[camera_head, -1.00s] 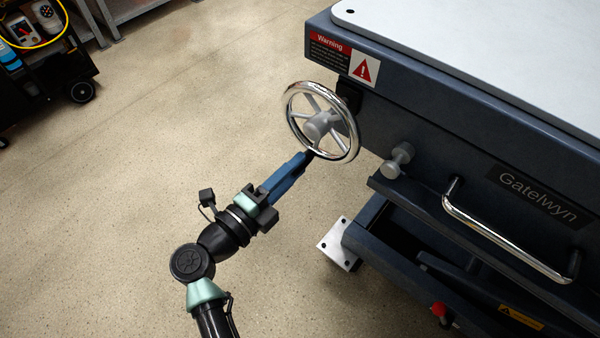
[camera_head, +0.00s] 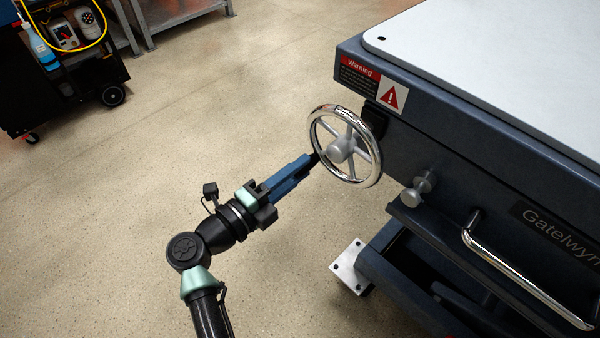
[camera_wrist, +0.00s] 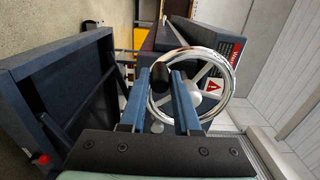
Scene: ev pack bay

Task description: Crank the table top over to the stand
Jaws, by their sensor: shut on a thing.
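The chrome handwheel (camera_head: 346,146) with grey spokes and hub is mounted on the side of the dark blue lift table. My gripper (camera_head: 314,159) reaches it from the lower left, its blue fingers meeting the left part of the rim. In the wrist view the handwheel (camera_wrist: 190,85) fills the middle, and my gripper (camera_wrist: 170,80) is shut on a dark grip at the rim's left side. The white table top (camera_head: 500,70) lies on the dark blue frame (camera_head: 470,140). No stand can be made out.
A grey knob (camera_head: 416,188) and a chrome push handle (camera_head: 520,270) stick out below the wheel. A white foot plate (camera_head: 349,265) is near the floor. A black tool cart (camera_head: 70,85) stands at the upper left. The floor between is clear.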

